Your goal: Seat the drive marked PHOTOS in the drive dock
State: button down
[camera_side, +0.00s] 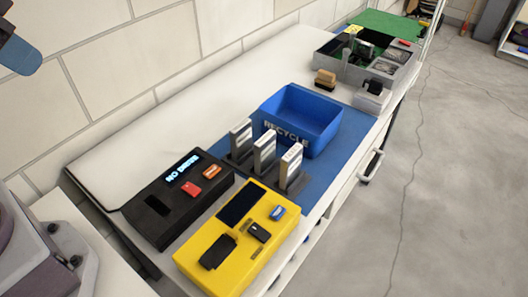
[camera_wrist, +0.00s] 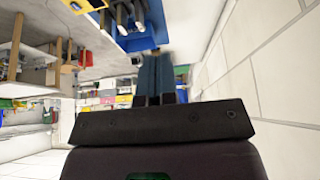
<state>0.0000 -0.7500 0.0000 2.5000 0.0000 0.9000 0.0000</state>
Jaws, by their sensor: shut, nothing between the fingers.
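Three upright grey drives with pale labels stand in dark holders on the blue mat: a left one (camera_side: 241,137), a middle one (camera_side: 264,153) and a right one (camera_side: 290,167). Their lettering is too small to read, so I cannot tell which is marked PHOTOS. The black drive dock (camera_side: 150,230) lies left of them, with a lit display reading "NO DRIVE", a dark slot, and a red and an orange button. My gripper (camera_wrist: 156,58) is shut and empty in the wrist view, its blue-grey fingers together. It is away from the drives and dock.
A yellow device (camera_side: 222,262) with a dark screen lies in front of the dock. A blue RECYCLE bin (camera_side: 318,108) stands behind the drives. A grey divided tray (camera_side: 403,78) and a stamp-like block (camera_side: 325,77) are farther back. The white bench top (camera_side: 200,100) behind the dock is clear.

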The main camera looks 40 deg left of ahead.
jog(key=c, duration=1.8)
grip_release()
jog(key=o, duration=1.7)
